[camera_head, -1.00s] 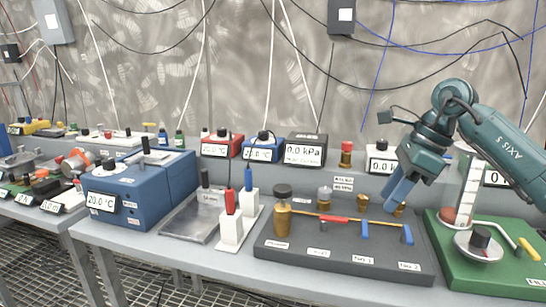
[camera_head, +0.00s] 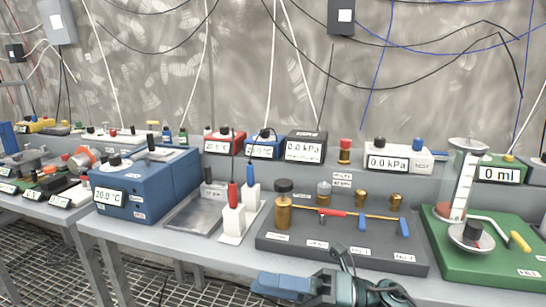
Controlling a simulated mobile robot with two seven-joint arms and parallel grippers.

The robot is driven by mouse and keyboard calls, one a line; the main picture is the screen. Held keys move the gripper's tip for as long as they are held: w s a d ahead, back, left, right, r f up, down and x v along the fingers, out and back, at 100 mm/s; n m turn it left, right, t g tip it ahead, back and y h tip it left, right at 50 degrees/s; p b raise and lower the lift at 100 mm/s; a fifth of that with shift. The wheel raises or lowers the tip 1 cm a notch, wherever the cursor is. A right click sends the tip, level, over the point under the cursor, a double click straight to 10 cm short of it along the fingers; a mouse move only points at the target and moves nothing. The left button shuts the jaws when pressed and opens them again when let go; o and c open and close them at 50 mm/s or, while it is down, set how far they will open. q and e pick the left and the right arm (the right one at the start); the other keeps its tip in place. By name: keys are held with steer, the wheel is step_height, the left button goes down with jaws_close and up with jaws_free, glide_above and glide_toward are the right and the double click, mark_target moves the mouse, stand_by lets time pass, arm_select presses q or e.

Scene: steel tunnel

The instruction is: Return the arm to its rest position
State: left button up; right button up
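My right arm (camera_head: 350,290) is teal and comes in low at the bottom of the picture, in front of the table's front edge. Its blue-fingered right gripper (camera_head: 280,285) points left, below and in front of the dark valve board. Nothing shows held in it. The fingers are seen from the side, and any gap between them does not show. The gripper is apart from the things on the table. My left gripper is not in view.
The dark valve board (camera_head: 345,255) has brass fittings and red and blue handles. A green base (camera_head: 480,265) with a syringe stand is at right. A blue 20.0 °C bath (camera_head: 150,185) is at left. Grated floor (camera_head: 165,285) shows below the table.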

steer(key=s+d+f+n+t+h, duration=0.65)
steer(key=f+n+h, duration=0.3)
steer(key=n, duration=0.65)
steer(key=s+d+f+n+t+h, duration=0.6)
steer(key=d+f+n+t+h, duration=0.3)
steer(key=n, duration=0.6)
arm_select(q)
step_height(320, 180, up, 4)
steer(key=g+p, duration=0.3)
steer(key=p, duration=1.3)
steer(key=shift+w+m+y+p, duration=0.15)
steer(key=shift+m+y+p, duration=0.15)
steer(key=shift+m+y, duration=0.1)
arm_select(e)
steer(key=r+g, duration=0.1)
steer(key=a+r+n+g, duration=0.1)
steer(key=g, duration=0.1)
steer(key=r+g, duration=0.1)
steer(key=shift+w+a+r+n+g+y, duration=0.15)
steer(key=shift+w+r+n+g+y, duration=0.1)
steer(key=shift+w+r+n+y, duration=0.1)
